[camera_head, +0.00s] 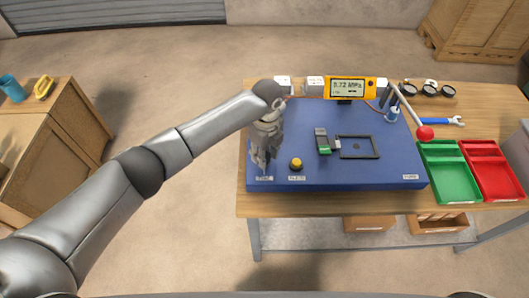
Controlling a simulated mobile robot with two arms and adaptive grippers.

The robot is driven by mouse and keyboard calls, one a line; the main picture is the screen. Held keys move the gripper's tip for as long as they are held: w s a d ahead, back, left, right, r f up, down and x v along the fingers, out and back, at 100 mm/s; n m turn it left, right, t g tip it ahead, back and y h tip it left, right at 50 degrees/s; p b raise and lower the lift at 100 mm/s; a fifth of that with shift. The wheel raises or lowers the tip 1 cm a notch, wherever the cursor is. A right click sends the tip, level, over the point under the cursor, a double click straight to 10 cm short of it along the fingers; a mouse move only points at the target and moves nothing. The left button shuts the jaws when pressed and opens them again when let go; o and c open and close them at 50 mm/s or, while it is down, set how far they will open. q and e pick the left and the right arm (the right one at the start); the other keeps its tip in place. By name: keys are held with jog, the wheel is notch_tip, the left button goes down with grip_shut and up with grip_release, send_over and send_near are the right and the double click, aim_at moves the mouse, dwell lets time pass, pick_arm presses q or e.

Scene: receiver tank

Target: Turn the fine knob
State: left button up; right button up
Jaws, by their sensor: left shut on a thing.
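The blue panel (340,179) lies on the wooden table. My left gripper (264,167) points down at its front left corner, just behind a small white label (264,179). Its fingers are shut on what seems to be the fine knob, which they hide; the label is too small to read surely. A yellow knob (296,163) stands uncovered just to the right of the gripper, behind its own label. The orange gauge (350,88) at the back of the panel reads about 5.72 MPa. My right gripper is not in view.
A dark square frame (359,147) and a small grey and green device (323,141) lie mid-panel. A lever with a red ball (425,133) stands at right.

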pick_arm(q)
jog(key=shift+m, duration=0.6)
jog(key=o, duration=1.1)
jog(key=shift+c, duration=0.2)
notch_tip(320, 180, up, 12)
jog(key=shift+w+d, duration=0.15)
jog(key=shift+d, duration=0.05)
